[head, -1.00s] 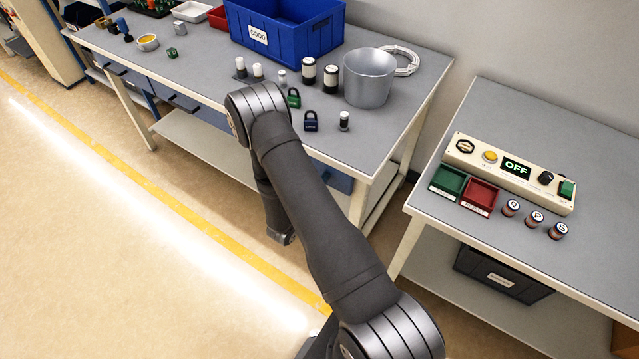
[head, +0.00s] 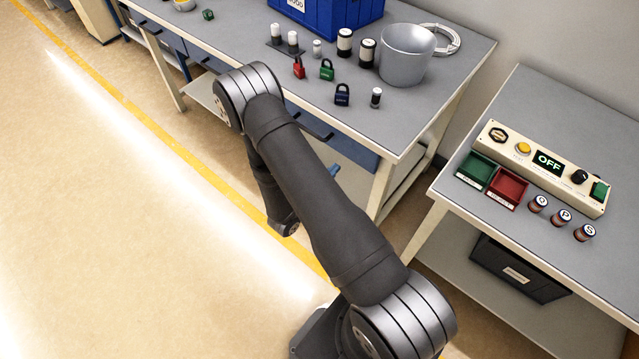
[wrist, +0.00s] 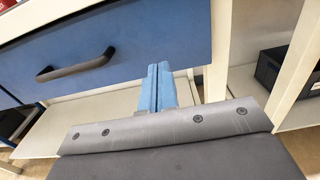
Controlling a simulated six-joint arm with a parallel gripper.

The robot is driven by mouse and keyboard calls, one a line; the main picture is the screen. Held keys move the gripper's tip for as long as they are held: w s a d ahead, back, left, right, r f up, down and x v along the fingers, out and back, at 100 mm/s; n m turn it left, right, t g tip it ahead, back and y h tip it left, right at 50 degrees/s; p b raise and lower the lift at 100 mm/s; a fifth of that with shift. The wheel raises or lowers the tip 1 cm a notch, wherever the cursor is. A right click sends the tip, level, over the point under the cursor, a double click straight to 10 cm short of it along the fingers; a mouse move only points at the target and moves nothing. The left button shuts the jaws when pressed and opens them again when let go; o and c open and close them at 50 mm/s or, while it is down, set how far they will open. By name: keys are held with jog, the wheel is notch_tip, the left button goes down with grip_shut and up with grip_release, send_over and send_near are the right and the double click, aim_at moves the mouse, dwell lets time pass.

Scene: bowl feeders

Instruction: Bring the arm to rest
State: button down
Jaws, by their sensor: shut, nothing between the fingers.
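My gripper (wrist: 160,88) shows in the wrist view as two blue fingers closed together, with nothing between them. It points toward the front of the workbench, with a blue drawer (wrist: 110,45) behind and to the left of it. The gap to the drawer is hard to tell. In the head view my arm is bent, with its elbow high in front of the bench and its forearm hanging down.
A control panel (head: 545,165) reading OFF stands on the right table. The floor at left is clear.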

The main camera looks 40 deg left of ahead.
aim_at(354, 150)
jog(key=s, duration=0.6)
dwell(0.3)
jog(key=w, duration=1.4)
jog(key=s, duration=1.4)
dwell(0.5)
jog(key=shift+w, duration=7.05)
